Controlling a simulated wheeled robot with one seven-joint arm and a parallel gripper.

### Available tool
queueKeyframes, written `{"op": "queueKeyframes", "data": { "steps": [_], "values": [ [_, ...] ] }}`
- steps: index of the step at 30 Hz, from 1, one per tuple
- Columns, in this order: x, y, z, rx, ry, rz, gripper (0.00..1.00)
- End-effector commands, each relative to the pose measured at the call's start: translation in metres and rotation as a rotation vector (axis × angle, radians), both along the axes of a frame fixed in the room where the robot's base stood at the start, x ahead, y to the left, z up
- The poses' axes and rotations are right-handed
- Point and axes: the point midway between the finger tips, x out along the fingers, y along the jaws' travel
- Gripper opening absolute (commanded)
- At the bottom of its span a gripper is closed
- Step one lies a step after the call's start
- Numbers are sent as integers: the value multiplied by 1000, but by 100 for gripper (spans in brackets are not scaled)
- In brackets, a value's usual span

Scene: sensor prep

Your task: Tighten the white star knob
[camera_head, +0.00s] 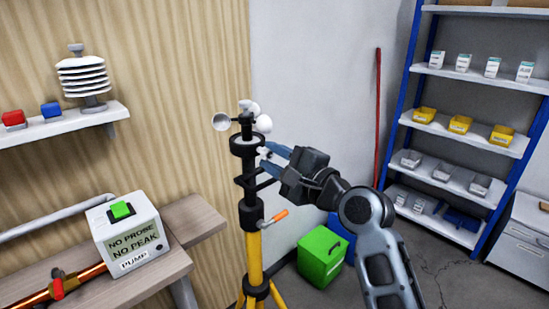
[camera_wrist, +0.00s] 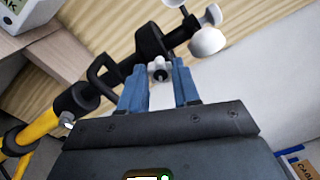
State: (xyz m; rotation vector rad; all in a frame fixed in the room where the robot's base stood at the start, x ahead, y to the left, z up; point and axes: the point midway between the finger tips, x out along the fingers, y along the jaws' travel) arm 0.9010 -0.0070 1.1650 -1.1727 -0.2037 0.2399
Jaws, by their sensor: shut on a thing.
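The white star knob (camera_head: 264,152) is on the side of the black upper part of the tripod mast (camera_head: 244,180), below the spinning cups. My gripper (camera_head: 268,159) reaches it from the right, with its blue fingers at the knob. In the wrist view the knob (camera_wrist: 159,68) shows between the two fingers of my gripper (camera_wrist: 160,76), which are shut on it. The fingers hide part of the knob in the head view.
An orange-handled lever (camera_head: 272,219) sticks out of the mast below my gripper. A green box (camera_head: 322,256) stands on the floor behind. A bench with a white pump box (camera_head: 128,235) is at left. Blue shelving (camera_head: 397,95) stands at right.

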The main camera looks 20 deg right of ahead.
Motion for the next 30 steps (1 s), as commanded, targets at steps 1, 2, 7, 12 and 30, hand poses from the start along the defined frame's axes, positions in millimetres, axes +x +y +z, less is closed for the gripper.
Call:
{"op": "queueKeyframes", "data": {
  "steps": [1,2,7,12,30],
  "values": [
    [0,-2,0,1,1,-4,1],
    [0,-2,0,1,1,-4,1],
    [0,-2,0,0,1,-4,1],
    [0,-1,0,-1,1,-3,47],
    [-28,-10,-4,-3,-1,-3,57]
  ]
}}
